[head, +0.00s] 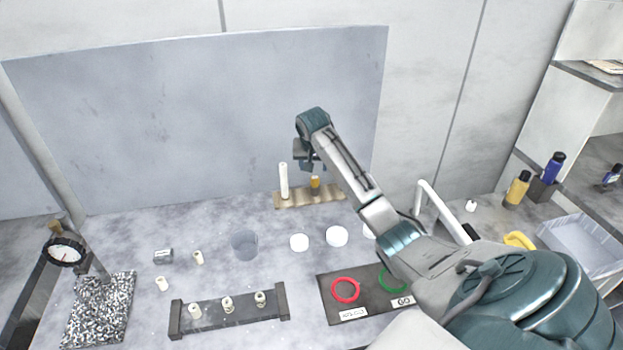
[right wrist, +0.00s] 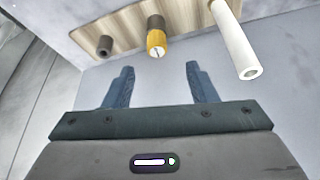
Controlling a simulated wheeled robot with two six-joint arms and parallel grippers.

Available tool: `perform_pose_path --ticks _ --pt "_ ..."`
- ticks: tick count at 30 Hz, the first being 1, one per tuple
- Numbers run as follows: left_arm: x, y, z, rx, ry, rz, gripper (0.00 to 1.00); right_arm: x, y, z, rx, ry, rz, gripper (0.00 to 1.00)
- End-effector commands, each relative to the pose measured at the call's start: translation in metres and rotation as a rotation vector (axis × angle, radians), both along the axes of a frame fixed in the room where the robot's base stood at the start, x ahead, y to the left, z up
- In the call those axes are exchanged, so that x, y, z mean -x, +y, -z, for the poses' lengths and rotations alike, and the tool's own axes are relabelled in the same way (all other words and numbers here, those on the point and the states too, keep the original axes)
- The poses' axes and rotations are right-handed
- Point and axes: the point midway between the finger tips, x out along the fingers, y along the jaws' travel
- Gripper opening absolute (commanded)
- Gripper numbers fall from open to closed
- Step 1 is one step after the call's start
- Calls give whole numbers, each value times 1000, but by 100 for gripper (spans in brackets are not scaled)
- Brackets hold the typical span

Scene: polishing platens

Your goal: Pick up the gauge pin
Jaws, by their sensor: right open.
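A wooden stand (head: 298,201) at the back of the bench holds a short yellow piece (head: 315,183) and a tall white rod (head: 284,181). The yellow piece, which looks like the gauge pin, shows in the right wrist view (right wrist: 156,44) with a dark end. The white rod (right wrist: 236,42) is to its right and a small dark peg (right wrist: 104,46) to its left. My right gripper (head: 311,163) is open and empty, close to the stand. In the wrist view its fingers (right wrist: 160,72) point toward the yellow piece, which lies between their lines, apart from them. My left gripper is not in view.
A grey panel (head: 200,110) rises behind.

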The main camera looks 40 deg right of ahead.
Motion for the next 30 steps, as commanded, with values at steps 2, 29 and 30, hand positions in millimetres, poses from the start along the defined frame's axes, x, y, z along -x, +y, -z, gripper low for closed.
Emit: perform_pose_path --ticks 2,29,30 --pt "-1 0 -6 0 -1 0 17 -3 -3 9 -1 3 0 52" --pt "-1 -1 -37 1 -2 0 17 -12 -19 71 1 -1 0 46" --pt "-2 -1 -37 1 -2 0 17 -12 -19 71 1 -1 0 38"
